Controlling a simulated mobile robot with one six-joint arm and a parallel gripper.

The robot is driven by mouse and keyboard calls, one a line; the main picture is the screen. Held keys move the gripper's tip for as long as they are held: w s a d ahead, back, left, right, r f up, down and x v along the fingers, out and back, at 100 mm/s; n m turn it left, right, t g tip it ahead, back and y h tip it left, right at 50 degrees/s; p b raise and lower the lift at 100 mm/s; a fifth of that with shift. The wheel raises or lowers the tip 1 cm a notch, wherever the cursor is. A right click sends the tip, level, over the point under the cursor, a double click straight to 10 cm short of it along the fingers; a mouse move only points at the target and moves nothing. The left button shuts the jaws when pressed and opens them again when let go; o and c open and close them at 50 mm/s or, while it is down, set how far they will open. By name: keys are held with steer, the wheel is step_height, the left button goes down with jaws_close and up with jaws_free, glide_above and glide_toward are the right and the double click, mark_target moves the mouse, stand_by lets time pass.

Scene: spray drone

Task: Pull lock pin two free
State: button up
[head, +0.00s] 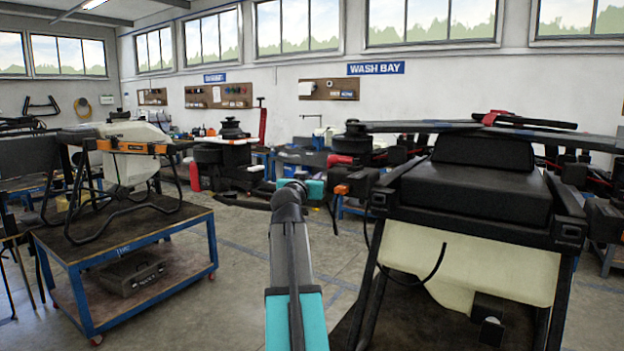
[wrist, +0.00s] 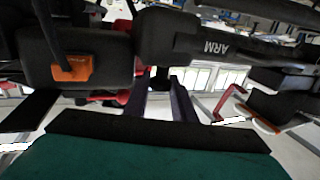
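The large spray drone with a cream tank (head: 465,260) stands at the right in the head view. A small orange piece (head: 341,189) sits at the end of its black folding-arm joint. In the wrist view an orange block (wrist: 73,68) shows on a black joint at upper left. I cannot tell which piece is lock pin two. My gripper (wrist: 160,88) shows two dark fingers apart, with light between them and a black part just past their tips. No held pin shows. In the head view my teal wrist is beside the orange piece; the fingertips are not clear.
A blue-framed cart (head: 130,245) with a second drone tank (head: 133,155) stands at the left. Black drone arms crowd close above my gripper; one is marked ARM (wrist: 215,47). Open floor (head: 235,265) lies between the cart and my arm.

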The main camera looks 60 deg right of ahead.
jaws_close()
steer(key=shift+r, duration=1.5)
steer(key=shift+o, duration=2.2)
jaws_free()
steer(key=shift+a, duration=0.1)
steer(key=a, duration=0.2)
steer(key=b, duration=0.3)
glide_toward(312, 177)
steer(key=a+r, duration=0.2)
steer(key=a, duration=0.1)
steer(key=shift+s+a+r, duration=0.1)
steer(key=shift+s+r, duration=0.3)
